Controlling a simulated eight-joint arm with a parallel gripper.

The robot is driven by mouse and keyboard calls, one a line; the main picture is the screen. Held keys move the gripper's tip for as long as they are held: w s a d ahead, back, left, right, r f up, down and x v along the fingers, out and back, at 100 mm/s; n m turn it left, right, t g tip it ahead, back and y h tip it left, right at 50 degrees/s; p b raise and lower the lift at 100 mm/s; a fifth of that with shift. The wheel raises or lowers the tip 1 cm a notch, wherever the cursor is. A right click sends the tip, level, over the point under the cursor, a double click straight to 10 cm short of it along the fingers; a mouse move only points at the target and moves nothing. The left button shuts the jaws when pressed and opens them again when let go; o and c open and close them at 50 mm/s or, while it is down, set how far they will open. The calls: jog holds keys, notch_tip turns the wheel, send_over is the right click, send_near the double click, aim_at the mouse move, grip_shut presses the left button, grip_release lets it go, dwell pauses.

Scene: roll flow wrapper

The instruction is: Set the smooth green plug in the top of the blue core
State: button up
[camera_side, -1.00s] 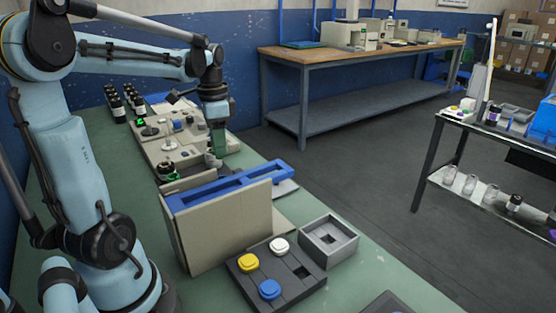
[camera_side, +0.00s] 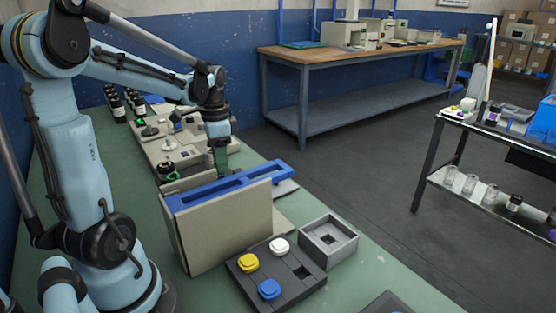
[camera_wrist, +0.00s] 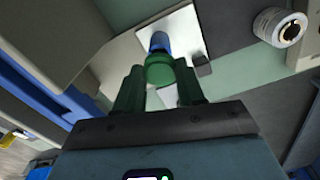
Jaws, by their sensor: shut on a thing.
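My gripper (camera_wrist: 159,88), with green fingers, is shut on the round green plug (camera_wrist: 160,69) in the wrist view. The blue core (camera_wrist: 158,42) shows just beyond the plug, over a pale plate (camera_wrist: 178,28). The plug overlaps the core in this view, and I cannot tell whether they touch. In the side view my gripper (camera_side: 221,165) points down behind the upright beige panel with the blue top. The plug and the core are hidden there.
The beige panel (camera_side: 225,225) with its blue top rail (camera_side: 232,184) stands close in front of my gripper. A dark tray (camera_side: 238,267) with yellow, white and blue pieces and a grey open box (camera_side: 329,240) lie nearer. A machine (camera_side: 160,140) stands behind.

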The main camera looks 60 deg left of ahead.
jog(key=shift+f, duration=0.75)
dwell(1.2)
jog(key=shift+f, duration=0.25)
jog(key=shift+f, duration=0.1)
dwell(0.4)
jog(key=o, duration=1.6)
jog(key=shift+c, duration=0.2)
jog(key=shift+r, duration=4)
jog(key=shift+f, duration=0.15)
